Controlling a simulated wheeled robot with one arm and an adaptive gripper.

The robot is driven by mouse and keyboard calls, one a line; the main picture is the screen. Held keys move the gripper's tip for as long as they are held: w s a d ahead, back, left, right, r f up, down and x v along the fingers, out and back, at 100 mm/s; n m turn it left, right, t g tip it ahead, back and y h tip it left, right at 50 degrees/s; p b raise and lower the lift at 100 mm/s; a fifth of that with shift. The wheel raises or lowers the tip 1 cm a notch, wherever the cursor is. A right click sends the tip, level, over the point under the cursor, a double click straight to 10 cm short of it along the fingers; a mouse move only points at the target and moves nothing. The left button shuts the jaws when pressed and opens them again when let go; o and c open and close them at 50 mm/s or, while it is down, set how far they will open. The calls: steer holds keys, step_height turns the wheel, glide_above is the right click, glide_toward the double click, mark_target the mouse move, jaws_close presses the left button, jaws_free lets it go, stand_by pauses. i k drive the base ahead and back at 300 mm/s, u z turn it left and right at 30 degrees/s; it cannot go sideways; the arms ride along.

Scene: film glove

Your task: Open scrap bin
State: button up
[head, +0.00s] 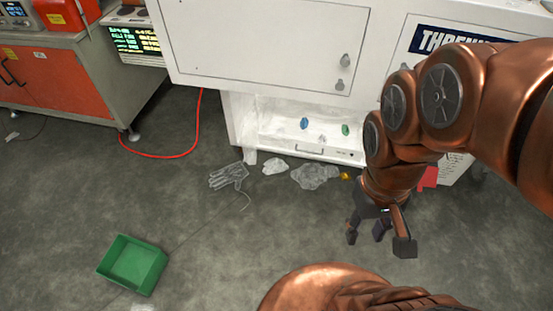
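The scrap bin seems to be the low white compartment at the foot of the white machine, with a front panel (280,148) that has a bar handle (310,151). Above this panel I see into a pale recess holding a blue piece (304,123) and a green piece (345,129). I cannot tell how far the panel is pulled out. My gripper (378,244) hangs below and right of the handle, over the floor. Its fingers are spread and empty, apart from the panel. My arm hides the right end of the compartment.
A clear film glove (229,176) and crumpled clear film (314,176) lie on the floor before the machine. An open green bin (133,264) stands at lower left. A red hose (176,156) runs left of the machine. The middle floor is clear.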

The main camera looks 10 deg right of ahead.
mark_target(327, 120)
steer(key=z, duration=0.8)
steer(key=k, duration=0.1)
steer(key=u, duration=1.95)
steer(key=i, duration=0.9)
steer(key=z, duration=0.5)
